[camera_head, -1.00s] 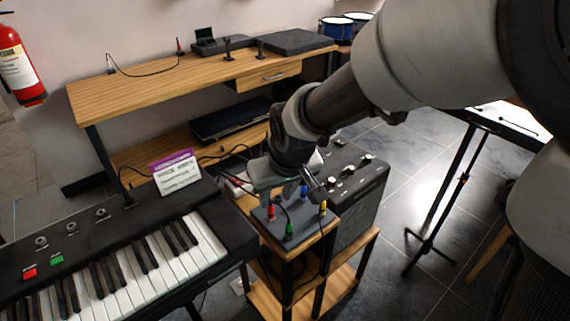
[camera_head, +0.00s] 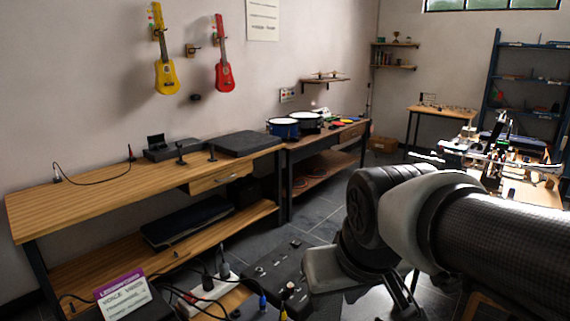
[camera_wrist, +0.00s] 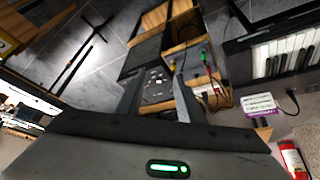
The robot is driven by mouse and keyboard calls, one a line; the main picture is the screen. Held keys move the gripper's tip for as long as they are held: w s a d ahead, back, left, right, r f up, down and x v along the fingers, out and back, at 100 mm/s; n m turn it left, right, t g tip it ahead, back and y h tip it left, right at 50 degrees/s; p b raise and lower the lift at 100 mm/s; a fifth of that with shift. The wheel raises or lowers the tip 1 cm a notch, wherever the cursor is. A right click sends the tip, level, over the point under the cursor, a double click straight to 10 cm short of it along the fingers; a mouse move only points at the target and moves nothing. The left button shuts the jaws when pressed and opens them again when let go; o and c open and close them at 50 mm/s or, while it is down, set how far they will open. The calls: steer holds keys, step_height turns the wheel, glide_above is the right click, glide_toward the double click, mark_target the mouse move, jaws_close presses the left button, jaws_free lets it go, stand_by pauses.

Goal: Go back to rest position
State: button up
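My gripper (camera_wrist: 157,98) is open and empty in the wrist view, its two grey fingers apart with a black amplifier (camera_wrist: 155,78) showing between and beyond them. In the head view my arm is folded at the lower right, and its wrist end hangs above the floor to the right of the amplifier (camera_head: 275,268). The fingertips are hard to make out there. A small wooden stand with coloured plugs (camera_wrist: 207,62) lies beyond the fingers in the wrist view, apart from them.
A wooden bench (camera_head: 100,190) runs along the left wall, with a drum table (camera_head: 325,138) behind it. A cluttered workbench (camera_head: 525,185) stands at the right. Open tiled floor (camera_head: 318,212) lies between.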

steer(key=s+d+m, duration=0.2)
steer(key=s+d, duration=0.3)
steer(key=d, duration=0.1)
step_height(320, 180, up, 19)
steer(key=p, duration=1.8)
steer(key=shift+s+h, duration=0.25)
steer(key=shift+h, duration=0.15)
steer(key=shift+f, duration=0.2)
steer(key=shift+c, duration=0.5)
